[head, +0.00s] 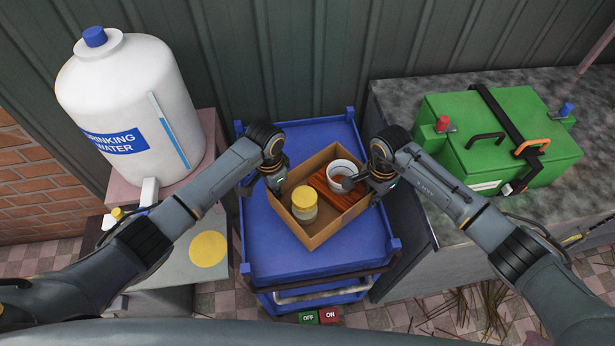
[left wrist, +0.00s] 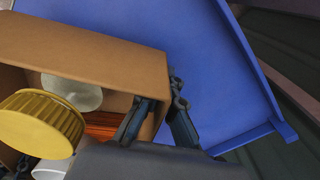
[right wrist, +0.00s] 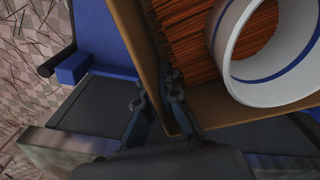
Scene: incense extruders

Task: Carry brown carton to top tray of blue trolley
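The open brown carton (head: 338,231) is over the top tray (head: 268,252) of the blue trolley; I cannot tell whether its base touches the tray. It holds a yellow-lidded jar (head: 304,207), a white cup (head: 346,167) and a bundle of reddish-brown sticks (head: 322,183). My left gripper (head: 277,184) has its fingers on either side of the carton's wall, also visible in the left wrist view (left wrist: 158,112). My right gripper (head: 374,188) straddles the opposite wall, visible in the right wrist view (right wrist: 158,108). Both look closed on the cardboard.
A white water container (head: 130,100) stands on a stand at left. A green box (head: 505,135) sits on the grey counter (head: 400,95) at right. Bare blue tray surface lies in front of the carton.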

